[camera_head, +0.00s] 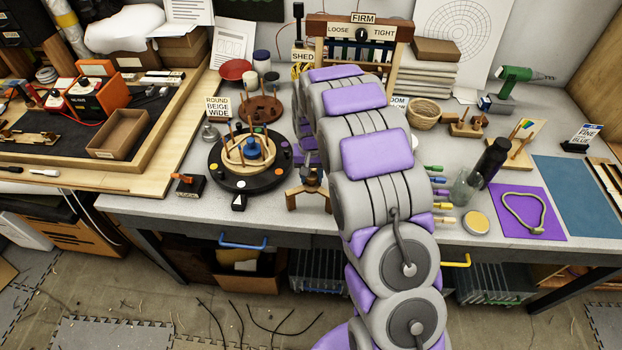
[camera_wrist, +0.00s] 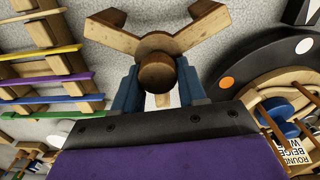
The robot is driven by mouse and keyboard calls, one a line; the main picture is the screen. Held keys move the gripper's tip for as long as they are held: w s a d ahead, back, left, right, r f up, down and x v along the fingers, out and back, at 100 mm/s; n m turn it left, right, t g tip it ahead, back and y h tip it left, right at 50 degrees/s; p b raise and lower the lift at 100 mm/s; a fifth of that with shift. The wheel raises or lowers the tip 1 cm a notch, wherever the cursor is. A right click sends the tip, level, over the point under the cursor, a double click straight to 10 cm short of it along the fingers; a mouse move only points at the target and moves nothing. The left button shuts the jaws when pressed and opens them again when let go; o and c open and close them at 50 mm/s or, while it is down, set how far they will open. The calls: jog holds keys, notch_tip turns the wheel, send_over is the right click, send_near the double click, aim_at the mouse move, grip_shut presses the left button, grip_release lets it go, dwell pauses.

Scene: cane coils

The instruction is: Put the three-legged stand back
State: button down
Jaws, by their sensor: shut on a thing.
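The three-legged stand (camera_head: 309,189) is wooden, with a dark round centre post and splayed legs. In the head view it is at the front of the grey worktop, between the black turntable and my arm. In the wrist view the stand (camera_wrist: 190,37) fills the top middle, its round post end toward the camera. My gripper (camera_wrist: 158,82) has its two blue fingers closed on either side of the post. In the head view my arm largely hides the gripper. I cannot tell whether the legs touch the worktop.
The black turntable (camera_head: 222,179) with a wooden ring and pegs is close on the left, beside a small dark block (camera_head: 189,185). A rack of coloured rods (camera_wrist: 45,78) shows in the wrist view. A bottle (camera_head: 491,158) and purple mat (camera_head: 498,226) are right of my arm.

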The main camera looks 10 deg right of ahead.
jog(key=shift+d+f, duration=0.4)
jog(key=shift+f, duration=0.3)
jog(key=shift+d, duration=0.65)
jog(key=shift+a, duration=0.1)
